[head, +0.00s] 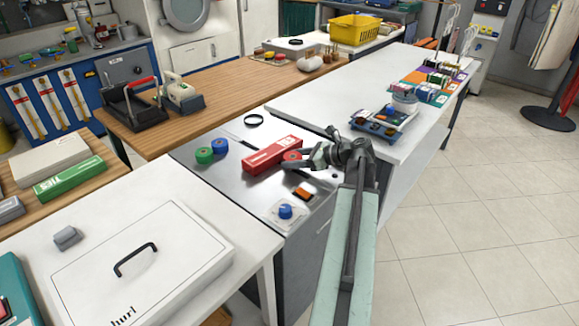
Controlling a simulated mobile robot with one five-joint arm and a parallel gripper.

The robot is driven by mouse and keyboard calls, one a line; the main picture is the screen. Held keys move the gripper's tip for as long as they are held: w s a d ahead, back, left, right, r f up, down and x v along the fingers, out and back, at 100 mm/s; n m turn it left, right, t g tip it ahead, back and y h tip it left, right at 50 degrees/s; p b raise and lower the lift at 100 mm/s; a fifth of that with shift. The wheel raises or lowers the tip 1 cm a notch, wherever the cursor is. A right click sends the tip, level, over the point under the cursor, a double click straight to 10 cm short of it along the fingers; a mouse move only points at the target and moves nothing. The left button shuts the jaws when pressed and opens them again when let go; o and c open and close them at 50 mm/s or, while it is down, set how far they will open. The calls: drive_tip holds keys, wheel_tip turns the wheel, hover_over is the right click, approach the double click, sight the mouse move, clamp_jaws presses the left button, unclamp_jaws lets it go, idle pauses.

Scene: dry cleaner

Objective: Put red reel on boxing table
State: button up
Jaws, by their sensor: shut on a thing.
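The red reel (291,155) is a small round red disc at the tip of my gripper (303,161), which is shut on it. The reel is over the grey metal-topped table (240,183), close to the right end of a long red box (270,156). I cannot tell whether the reel touches the tabletop or the box. My arm reaches in from the bottom of the view. No table carries a readable name, so I cannot tell which one is the boxing table.
A green reel (204,155) and a blue reel (220,146) stand left of the red box. A blue knob (286,211) is near the front. A white table (187,195) with a large lidded box (140,265) is front left; another white table (320,107) adjoins behind.

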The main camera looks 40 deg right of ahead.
drive_tip(key=shift+f, duration=0.8)
drive_tip(key=shift+w+a+r, duration=0.15)
drive_tip(key=shift+a+r, duration=0.05)
drive_tip(key=shift+f, duration=0.25)
drive_tip(key=o, duration=1.5)
drive_tip(key=shift+r, duration=0.1)
drive_tip(key=shift+r, duration=0.1)
drive_tip(key=shift+r, duration=0.25)
drive_tip(key=p+v, duration=0.4)
drive_tip(key=v, duration=0.7)
drive_tip(key=shift+d+f+p, duration=0.1)
drive_tip(key=shift+p, duration=0.2)
drive_tip(key=shift+s+d, duration=0.15)
drive_tip(key=shift+s, duration=0.25)
